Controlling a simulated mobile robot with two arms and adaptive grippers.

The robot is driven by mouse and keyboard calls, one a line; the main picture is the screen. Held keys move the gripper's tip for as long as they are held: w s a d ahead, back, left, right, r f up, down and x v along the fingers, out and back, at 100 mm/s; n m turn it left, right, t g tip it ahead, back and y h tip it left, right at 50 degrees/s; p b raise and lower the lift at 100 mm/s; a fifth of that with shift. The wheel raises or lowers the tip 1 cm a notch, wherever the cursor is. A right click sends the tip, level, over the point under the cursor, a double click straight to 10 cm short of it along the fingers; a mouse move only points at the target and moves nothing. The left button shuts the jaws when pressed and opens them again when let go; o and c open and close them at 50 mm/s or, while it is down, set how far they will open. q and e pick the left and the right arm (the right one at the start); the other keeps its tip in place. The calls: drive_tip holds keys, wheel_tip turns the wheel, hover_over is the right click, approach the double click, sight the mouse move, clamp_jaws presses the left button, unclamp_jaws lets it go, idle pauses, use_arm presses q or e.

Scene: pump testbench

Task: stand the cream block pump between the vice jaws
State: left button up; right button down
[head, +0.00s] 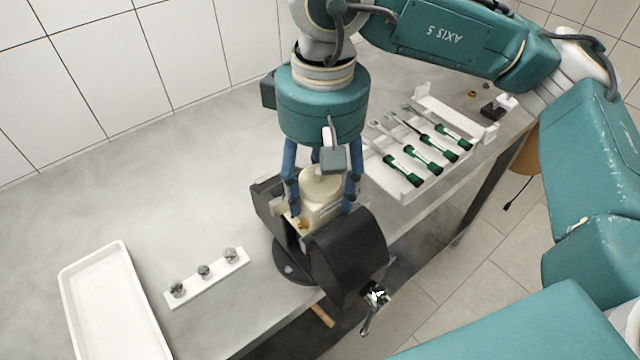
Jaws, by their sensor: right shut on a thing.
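The cream block pump (324,197) is a pale block with a round top and a small brass-coloured fitting at its front. It sits upright between the two dark jaws of the vice (347,255) at the bench edge. My right gripper (322,196) reaches down from above with its blue fingers around the pump and is shut on it. The fingers hide part of the pump's sides. Whether the pump's base touches the vice, and whether the jaws press on it, I cannot tell. My left gripper is not in view.
A white tray (68,284) lies at the left front of the grey bench. Beside it is a white strip (172,301) with 3 metal fittings. A white tool rack (408,190) with green-handled tools stands right of the vice. The vice handle (367,322) overhangs the edge.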

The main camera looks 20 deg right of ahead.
idle(0.4)
drive_tip(key=c, duration=0.6)
unclamp_jaws()
